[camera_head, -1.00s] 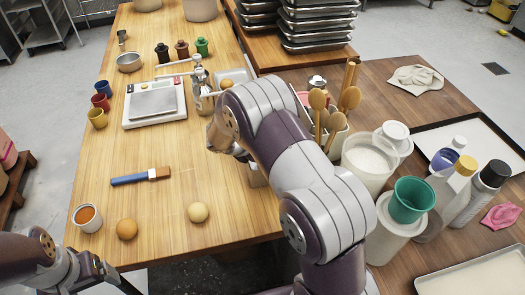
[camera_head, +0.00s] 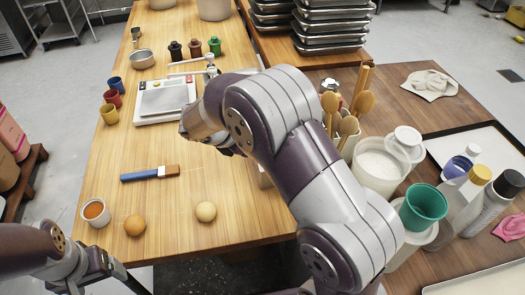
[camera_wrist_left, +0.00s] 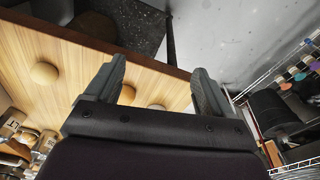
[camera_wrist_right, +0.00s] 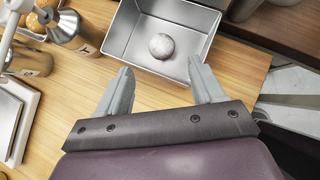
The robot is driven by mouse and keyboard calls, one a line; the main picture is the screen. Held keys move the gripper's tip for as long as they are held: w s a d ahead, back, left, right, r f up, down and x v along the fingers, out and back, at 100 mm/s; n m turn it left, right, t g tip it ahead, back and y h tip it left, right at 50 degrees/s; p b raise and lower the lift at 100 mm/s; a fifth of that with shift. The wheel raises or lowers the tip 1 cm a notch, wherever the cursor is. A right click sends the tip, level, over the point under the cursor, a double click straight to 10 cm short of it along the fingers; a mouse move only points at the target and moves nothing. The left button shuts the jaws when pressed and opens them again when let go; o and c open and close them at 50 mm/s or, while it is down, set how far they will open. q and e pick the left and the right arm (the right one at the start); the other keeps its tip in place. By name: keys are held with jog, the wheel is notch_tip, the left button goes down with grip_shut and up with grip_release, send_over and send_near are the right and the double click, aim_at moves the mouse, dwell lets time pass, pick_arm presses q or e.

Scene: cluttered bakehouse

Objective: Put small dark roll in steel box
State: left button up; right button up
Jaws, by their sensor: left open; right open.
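The small dark roll (camera_head: 134,226) lies on the wooden table near its front edge, between a white cup and a paler roll (camera_head: 206,211). My left gripper (camera_wrist_left: 158,68) is open and empty, low at the table's front edge; rolls show beyond its fingers in the left wrist view. The steel box (camera_wrist_right: 205,18) shows in the right wrist view with one pale round roll (camera_wrist_right: 161,46) inside. In the head view my right arm hides nearly all of the box. My right gripper (camera_wrist_right: 160,68) is open and empty, beside the box's near wall.
The white cup (camera_head: 95,213) with orange contents stands left of the dark roll. A blue-handled brush (camera_head: 150,173) lies behind the rolls. A scale (camera_head: 165,100) and coloured cups (camera_head: 109,115) stand farther back. Jars and a green cup (camera_head: 424,202) crowd the right side.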

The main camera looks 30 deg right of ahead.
jog(key=w+a+r+n+t+y, duration=0.1)
jog(key=w+r+n+t+y, duration=0.15)
jog(key=n, duration=0.65)
jog(key=w+a+r+n+t+y, duration=0.1)
jog(key=w+r+n+t, duration=0.2)
jog(key=n, duration=0.6)
jog(key=s+a+f+n+y, duration=0.2)
jog(key=s+a+n, duration=0.15)
jog(key=n, duration=0.55)
jog(key=s+a+f+n+y, duration=0.25)
jog(key=s+n, duration=0.25)
jog(key=n, duration=0.4)
jog(key=s+d+f+n+g, duration=0.1)
jog(key=s+n+g, duration=0.2)
jog(key=s+n, duration=0.4)
jog(key=s+d+f+n+g, duration=0.2)
jog(key=s+n+g, duration=0.1)
jog(key=s+n, duration=0.5)
jog(key=shift+d+f, duration=0.25)
